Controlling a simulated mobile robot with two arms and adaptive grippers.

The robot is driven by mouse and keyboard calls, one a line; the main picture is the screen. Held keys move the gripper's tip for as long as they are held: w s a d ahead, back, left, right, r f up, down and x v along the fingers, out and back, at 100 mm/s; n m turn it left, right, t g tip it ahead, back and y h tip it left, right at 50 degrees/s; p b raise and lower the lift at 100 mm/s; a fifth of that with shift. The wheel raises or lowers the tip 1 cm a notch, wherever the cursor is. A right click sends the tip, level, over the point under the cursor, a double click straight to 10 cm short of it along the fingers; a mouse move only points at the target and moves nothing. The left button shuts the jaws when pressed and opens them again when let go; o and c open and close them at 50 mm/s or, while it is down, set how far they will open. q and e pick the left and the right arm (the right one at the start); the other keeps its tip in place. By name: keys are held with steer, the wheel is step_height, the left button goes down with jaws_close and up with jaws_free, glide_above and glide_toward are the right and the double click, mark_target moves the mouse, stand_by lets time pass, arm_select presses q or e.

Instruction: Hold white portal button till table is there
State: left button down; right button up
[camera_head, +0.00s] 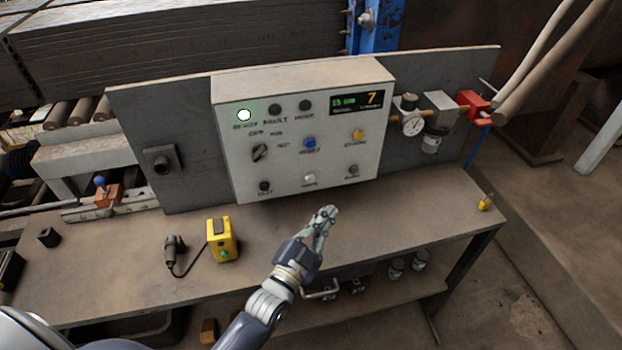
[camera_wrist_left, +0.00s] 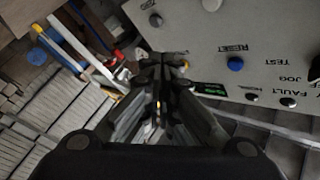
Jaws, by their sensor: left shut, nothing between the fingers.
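In the left wrist view a white button (camera_wrist_left: 212,4) is cut by the top edge. My left gripper (camera_head: 328,212) is shut and empty, its fingertips below and a little right of the white button in the head view and apart from it. In the left wrist view the closed fingers (camera_wrist_left: 165,62) overlap the panel edge. My right gripper is out of view.
The box also has a blue button (camera_head: 309,143), a yellow button (camera_head: 357,135), a selector (camera_head: 260,152), a lit lamp (camera_head: 244,115) and a display (camera_head: 356,102). A yellow device (camera_head: 221,240) with a cable lies on the workbench (camera_head: 130,260). A gauge (camera_head: 412,124) is at the right.

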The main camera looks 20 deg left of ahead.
mark_target(310, 178)
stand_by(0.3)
arm_select(q)
steer(key=w+a+b, duration=0.3)
steer(key=w+a, duration=0.2)
steer(key=w, duration=0.2)
stand_by(0.3)
steer(key=shift+w, duration=0.15)
stand_by(1.2)
steer(key=shift+w+a, duration=0.2)
steer(key=shift+w, duration=0.15)
